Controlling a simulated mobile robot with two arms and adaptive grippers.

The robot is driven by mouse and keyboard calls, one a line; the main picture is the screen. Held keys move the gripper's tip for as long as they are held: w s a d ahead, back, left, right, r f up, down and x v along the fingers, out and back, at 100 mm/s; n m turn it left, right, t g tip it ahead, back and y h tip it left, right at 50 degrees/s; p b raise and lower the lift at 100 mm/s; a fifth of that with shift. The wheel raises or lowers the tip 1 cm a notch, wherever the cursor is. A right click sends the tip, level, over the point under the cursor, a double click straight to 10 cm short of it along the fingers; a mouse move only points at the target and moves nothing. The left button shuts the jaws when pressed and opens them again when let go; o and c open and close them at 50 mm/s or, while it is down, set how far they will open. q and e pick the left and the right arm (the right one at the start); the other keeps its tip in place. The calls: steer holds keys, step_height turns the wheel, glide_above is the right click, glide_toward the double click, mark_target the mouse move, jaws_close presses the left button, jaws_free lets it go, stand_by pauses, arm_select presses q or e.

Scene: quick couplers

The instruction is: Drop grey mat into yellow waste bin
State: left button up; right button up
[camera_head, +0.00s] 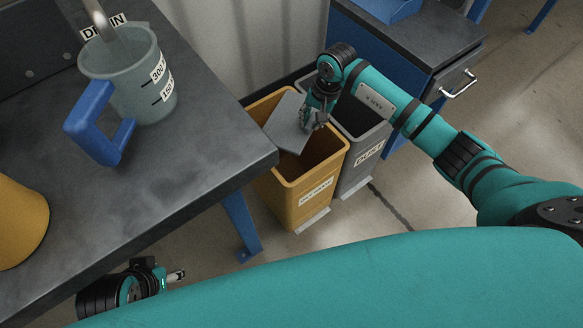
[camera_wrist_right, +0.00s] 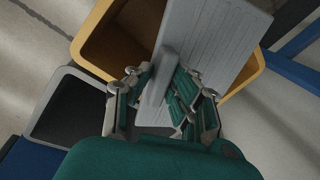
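The grey mat (camera_head: 287,122) is a thin flat slab, held tilted over the mouth of the yellow waste bin (camera_head: 316,186). My left gripper (camera_head: 176,275) is low at the left, below the bench edge, far from the mat. Its fingertips are too small to read.
A grey bin labelled DUST (camera_head: 362,165) stands right beside the yellow one. A dark workbench (camera_head: 215,130) holds a clear measuring jug (camera_head: 135,75) with a blue handle. A blue cabinet (camera_head: 420,50) stands behind. The floor at right is open.

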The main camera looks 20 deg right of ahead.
steer(key=o, duration=0.5)
steer(key=shift+c, duration=0.2)
steer(key=shift+r, duration=0.1)
step_height(320, 180, up, 12)
steer(key=s+d, duration=0.1)
steer(key=shift+s+d, duration=0.25)
steer(key=shift+d, duration=0.1)
steer(key=shift+f, duration=0.2)
